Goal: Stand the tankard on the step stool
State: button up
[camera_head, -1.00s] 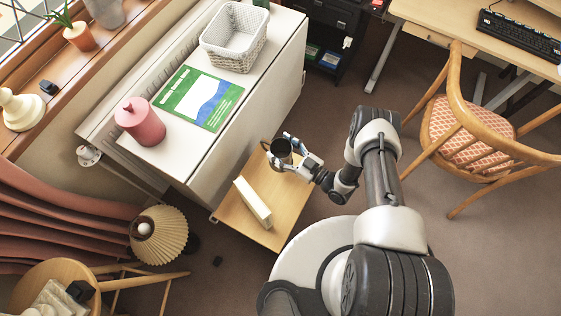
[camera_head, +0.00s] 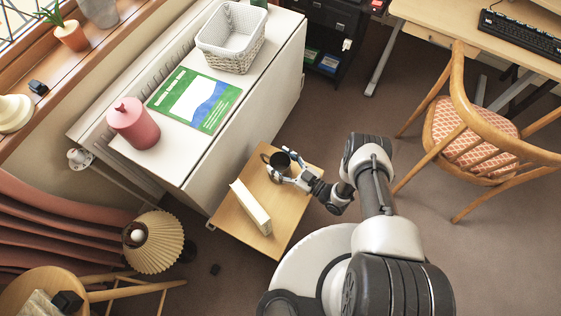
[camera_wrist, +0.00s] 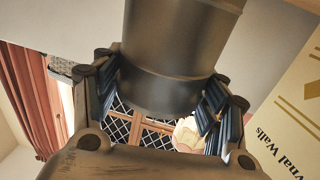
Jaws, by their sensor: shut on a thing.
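The tankard (camera_head: 281,159) is a dark grey metal cup with its mouth up in the head view. My gripper (camera_head: 277,172) is shut around its side, coming from the lower right. In the wrist view the tankard's smooth body (camera_wrist: 172,50) fills the top middle between the blue-padded fingers. The step stool (camera_head: 284,215) has a pale wooden top, beside the white cabinet. The tankard appears over its far part, upright or nearly so. I cannot tell whether its base touches the wood.
The white cabinet (camera_head: 240,140) borders the stool. A wooden chair (camera_head: 470,130) stands to the right.

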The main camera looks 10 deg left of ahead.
jog(key=o, duration=1.8)
jog(key=shift+f, duration=0.15)
jog(key=shift+o, duration=0.2)
